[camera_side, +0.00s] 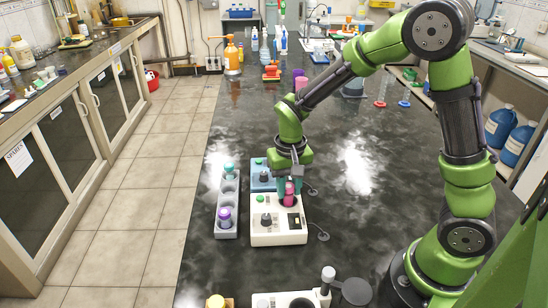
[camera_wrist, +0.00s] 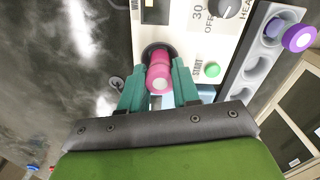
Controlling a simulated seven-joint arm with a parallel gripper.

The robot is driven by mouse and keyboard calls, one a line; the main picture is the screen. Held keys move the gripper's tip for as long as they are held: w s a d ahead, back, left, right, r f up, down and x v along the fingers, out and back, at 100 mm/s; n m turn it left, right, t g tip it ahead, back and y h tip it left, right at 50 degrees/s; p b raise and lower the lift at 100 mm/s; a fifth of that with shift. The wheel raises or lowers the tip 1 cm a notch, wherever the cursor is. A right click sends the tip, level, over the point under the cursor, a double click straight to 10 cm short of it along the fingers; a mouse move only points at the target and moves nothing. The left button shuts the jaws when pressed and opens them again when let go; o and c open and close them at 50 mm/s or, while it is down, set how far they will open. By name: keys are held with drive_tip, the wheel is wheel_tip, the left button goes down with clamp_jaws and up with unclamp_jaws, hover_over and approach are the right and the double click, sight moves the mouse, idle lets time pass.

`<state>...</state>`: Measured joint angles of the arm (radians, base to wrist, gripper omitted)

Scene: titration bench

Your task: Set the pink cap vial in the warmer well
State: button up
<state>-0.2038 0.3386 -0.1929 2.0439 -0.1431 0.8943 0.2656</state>
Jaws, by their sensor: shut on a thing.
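The pink cap vial (camera_side: 289,196) is between the teal fingers of my gripper (camera_side: 289,184), upright over the white warmer (camera_side: 264,238). In the wrist view the pink vial (camera_wrist: 159,70) is held between the two fingertips (camera_wrist: 159,88), with its cap toward the camera. Its far end lines up with the dark round well (camera_wrist: 150,48) and appears to be at or inside the opening. How deep it sits is hidden. The warmer has a dark knob, a green button and a display.
A blue device (camera_side: 260,180) stands behind the warmer. Another instrument (camera_side: 290,299) is at the front edge. The dark bench to the right is mostly clear.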

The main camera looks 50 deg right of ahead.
drive_tip(key=shift+f, duration=0.75)
drive_tip(key=o, duration=1.3)
drive_tip(key=shift+o, duration=0.2)
drive_tip(key=shift+r, duration=3)
